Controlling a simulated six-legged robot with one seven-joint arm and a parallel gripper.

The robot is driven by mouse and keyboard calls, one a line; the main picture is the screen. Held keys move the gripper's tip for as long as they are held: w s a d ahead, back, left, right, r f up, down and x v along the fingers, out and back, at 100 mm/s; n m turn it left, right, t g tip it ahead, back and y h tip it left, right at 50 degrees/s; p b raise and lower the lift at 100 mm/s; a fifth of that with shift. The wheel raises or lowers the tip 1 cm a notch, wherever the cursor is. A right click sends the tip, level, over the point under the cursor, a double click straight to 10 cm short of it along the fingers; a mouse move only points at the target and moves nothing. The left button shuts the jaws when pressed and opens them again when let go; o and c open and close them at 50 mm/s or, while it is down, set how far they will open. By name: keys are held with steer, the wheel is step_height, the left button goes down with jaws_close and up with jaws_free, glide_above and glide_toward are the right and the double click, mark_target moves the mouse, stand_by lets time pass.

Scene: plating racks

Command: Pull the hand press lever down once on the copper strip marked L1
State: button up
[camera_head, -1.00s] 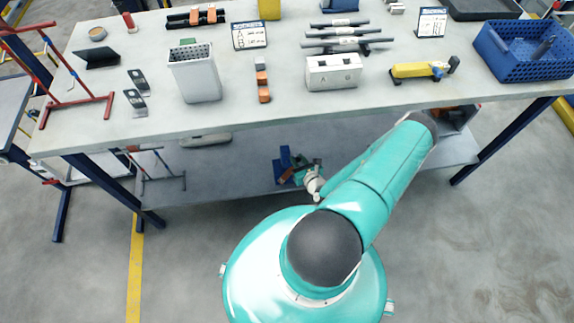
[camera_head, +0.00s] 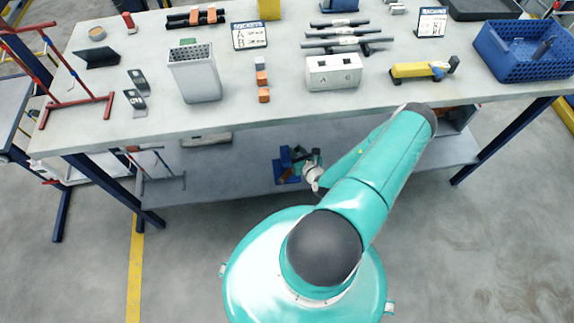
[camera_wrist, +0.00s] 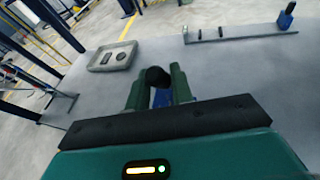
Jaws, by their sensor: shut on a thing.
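The blue hand press (camera_head: 284,168) stands on the lower shelf under the bench. My gripper (camera_head: 309,158) is at its right side, partly covered by my arm and wrist. In the wrist view my gripper's green fingers (camera_wrist: 158,88) are shut on the dark rounded end of the press lever (camera_wrist: 157,75). A bit of the blue press (camera_wrist: 161,98) shows between and below the fingers. The copper strip marked L1 cannot be made out; the press bed is too small or hidden.
The bench top (camera_head: 240,112) overhangs the lower shelf (camera_head: 225,180). The shelf around the press is mostly clear. A red rack (camera_head: 78,100) stands above left.

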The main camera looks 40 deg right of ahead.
steer(key=shift+w+a+r, duration=0.15)
steer(key=shift+w+a, duration=0.05)
steer(key=shift+a, duration=0.05)
steer(key=shift+w+d+r, duration=0.25)
steer(key=shift+w+d, duration=0.2)
steer(key=shift+w, duration=0.3)
steer(key=shift+w+d+r, duration=0.25)
steer(key=shift+w+d, duration=0.2)
steer(key=shift+w, duration=0.4)
steer(key=shift+w+d+r, duration=0.1)
steer(key=shift+w+d, duration=0.45)
steer(key=shift+w, duration=0.15)
steer(key=shift+c, duration=0.2)
steer(key=o, duration=1)
steer(key=shift+s+d, duration=0.15)
steer(key=shift+d, duration=0.05)
